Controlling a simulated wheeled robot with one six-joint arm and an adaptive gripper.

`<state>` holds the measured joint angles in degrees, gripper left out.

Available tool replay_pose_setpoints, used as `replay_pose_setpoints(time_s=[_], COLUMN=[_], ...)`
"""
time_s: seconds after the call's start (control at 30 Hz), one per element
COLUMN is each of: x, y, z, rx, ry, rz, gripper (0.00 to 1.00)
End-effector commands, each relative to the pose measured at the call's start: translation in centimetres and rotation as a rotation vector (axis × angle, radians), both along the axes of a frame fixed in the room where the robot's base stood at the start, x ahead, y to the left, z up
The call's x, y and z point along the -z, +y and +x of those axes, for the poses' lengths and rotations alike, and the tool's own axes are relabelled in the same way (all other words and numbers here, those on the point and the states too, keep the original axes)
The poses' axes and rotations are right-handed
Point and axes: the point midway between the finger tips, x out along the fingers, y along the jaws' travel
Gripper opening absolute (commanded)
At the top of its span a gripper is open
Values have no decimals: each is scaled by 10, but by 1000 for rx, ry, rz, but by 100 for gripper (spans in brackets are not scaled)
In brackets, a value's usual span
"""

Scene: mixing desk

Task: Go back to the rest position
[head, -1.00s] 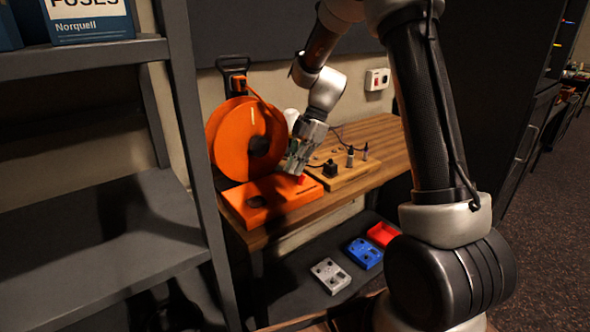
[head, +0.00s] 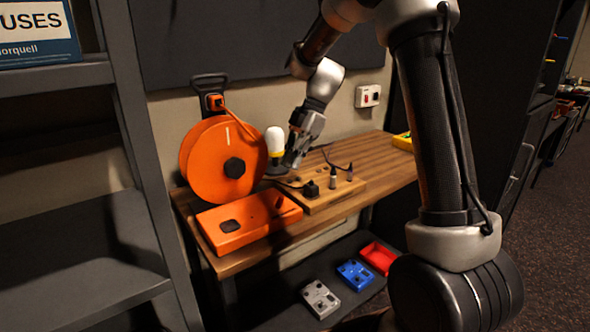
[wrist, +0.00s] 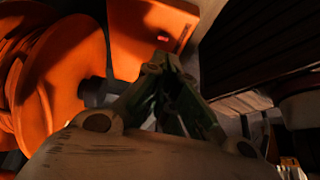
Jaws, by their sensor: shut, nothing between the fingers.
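My gripper (head: 292,163) hangs over the wooden desk (head: 262,249), at the end of my arm, which reaches in from the right of the head view. Its fingers are shut with nothing between them. In the wrist view the closed fingertips (wrist: 160,65) point towards an orange box (wrist: 140,40). The same orange box (head: 247,222) lies on the desk below and left of the gripper in the head view, apart from it. A wooden block with dark knobs (head: 325,190) stands just right of and below the gripper.
A large orange reel (head: 205,160) stands left of the gripper, with a white and yellow lamp (head: 274,143) close beside the gripper. A grey shelf (head: 130,150) stands at the left. Grey (head: 320,299), blue (head: 355,274) and red (head: 378,257) boxes lie on a lower shelf. A wall switch (head: 368,96) is behind.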

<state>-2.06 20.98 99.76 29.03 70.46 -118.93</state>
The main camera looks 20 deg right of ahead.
Motion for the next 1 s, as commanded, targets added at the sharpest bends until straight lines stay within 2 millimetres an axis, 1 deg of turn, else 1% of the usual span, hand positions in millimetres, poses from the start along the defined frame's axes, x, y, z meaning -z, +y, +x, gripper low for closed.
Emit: replay_pose_setpoints(time_s=[0.13,0.53,0.63,0.67,0.77,0.83,0.9,0.97,1.0], x=[-4,-4,-4,-4,0,13,22,19,15], y=[1,1,1,1,-4,-13,-24,-35,-42], z=[0,0,1,1,3,-7,-24,-40,-53], rx=[-1,4,64,103,295,468,653,815,926], ry=[0,2,32,48,132,228,316,364,387], rz=[0,-1,-11,-18,-70,-136,-212,-271,-308], gripper=[0,0,0,0,0,0,0,0,0])
